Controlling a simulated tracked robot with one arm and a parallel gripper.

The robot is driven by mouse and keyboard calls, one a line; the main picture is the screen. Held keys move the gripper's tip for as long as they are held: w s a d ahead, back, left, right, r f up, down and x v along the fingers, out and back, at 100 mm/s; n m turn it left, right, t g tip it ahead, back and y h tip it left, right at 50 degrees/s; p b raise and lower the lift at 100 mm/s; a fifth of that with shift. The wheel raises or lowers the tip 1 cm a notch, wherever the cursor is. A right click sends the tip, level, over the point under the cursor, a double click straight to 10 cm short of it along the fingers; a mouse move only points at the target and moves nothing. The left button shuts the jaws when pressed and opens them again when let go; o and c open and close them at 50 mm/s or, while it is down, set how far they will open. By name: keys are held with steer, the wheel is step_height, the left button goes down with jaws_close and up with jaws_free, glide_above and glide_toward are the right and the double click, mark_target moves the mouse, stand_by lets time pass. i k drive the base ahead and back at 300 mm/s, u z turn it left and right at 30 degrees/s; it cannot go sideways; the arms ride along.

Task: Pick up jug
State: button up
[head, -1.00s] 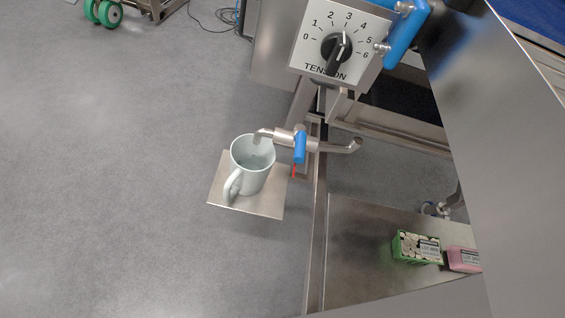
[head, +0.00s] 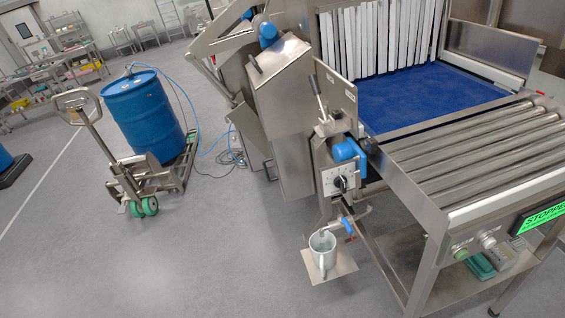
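The jug (head: 322,254) is pale grey-green with a handle toward the camera. It stands upright on a small metal plate (head: 343,263) fixed at the side of the conveyor frame. A tap with a blue lever (head: 347,225) sits just above and to the right of the jug, its spout end close to the rim. My gripper is not in view.
A tension dial (head: 340,182) and blue fitting are above the tap. The roller conveyor (head: 470,150) with a blue belt (head: 425,93) fills the right. A pallet truck (head: 145,180) with a blue drum (head: 143,115) stands left. Grey floor in front is clear.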

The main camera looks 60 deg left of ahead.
mark_target(323, 250)
steer(key=u, duration=0.55)
steer(key=i, duration=0.1)
steer(key=u, duration=2.9)
steer(key=k, duration=1.1)
steer(key=z, duration=1.65)
steer(key=i, duration=1)
steer(key=z, duration=0.05)
